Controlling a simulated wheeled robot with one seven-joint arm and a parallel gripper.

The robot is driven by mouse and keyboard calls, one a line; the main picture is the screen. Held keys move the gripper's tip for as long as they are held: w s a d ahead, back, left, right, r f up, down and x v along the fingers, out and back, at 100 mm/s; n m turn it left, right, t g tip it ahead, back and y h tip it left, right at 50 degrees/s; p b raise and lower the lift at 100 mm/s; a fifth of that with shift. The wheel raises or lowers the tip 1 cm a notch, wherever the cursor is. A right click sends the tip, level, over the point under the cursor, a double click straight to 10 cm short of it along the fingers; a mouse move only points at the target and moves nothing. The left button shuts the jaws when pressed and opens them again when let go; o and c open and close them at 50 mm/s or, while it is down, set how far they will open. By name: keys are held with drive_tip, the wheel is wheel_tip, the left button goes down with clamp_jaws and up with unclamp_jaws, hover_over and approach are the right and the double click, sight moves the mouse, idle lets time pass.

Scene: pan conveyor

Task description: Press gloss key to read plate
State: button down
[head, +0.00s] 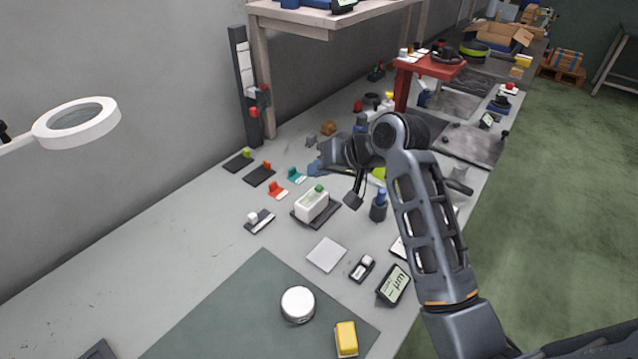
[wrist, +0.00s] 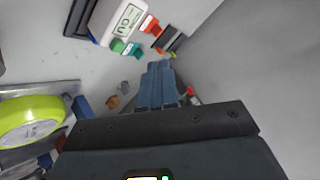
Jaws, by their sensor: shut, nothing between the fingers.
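A white gloss meter (head: 312,205) stands on a dark plate (head: 330,219) on the bench, with a green key (head: 319,188) on its top. In the wrist view the meter (wrist: 108,12) is at the upper left with its display facing up, and the green key (wrist: 117,45) shows at its near end. The display's digits are too small to read surely. My gripper (head: 313,171) is shut and empty, behind the meter in the head view. In the wrist view its blue-grey fingertips (wrist: 165,65) are apart from the key, to its right and lower.
Red (head: 277,190) and teal (head: 296,175) clips lie left of my gripper. A blue-topped post (head: 379,205) stands right of the meter. In front are a white tile (head: 326,254), a µm gauge (head: 393,285) and a green mat (head: 230,315). A ring lamp (head: 50,130) hangs at left.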

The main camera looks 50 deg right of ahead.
wheel_tip(320, 180, up, 4)
drive_tip(key=r, duration=0.1)
hover_over(319, 188)
drive_tip(key=shift+s+d+f+y, duration=0.25)
drive_tip(key=shift+s+d+y, duration=0.05)
drive_tip(key=shift+d, duration=0.05)
drive_tip(key=shift+f, duration=0.15)
wheel_tip(319, 188, down, 6)
drive_tip(key=b, duration=0.7)
drive_tip(key=shift+f+b, duration=0.55)
drive_tip(key=shift+f, duration=0.7)
drive_tip(key=shift+f, duration=0.1)
idle(0.5)
drive_tip(key=shift+f, duration=0.35)
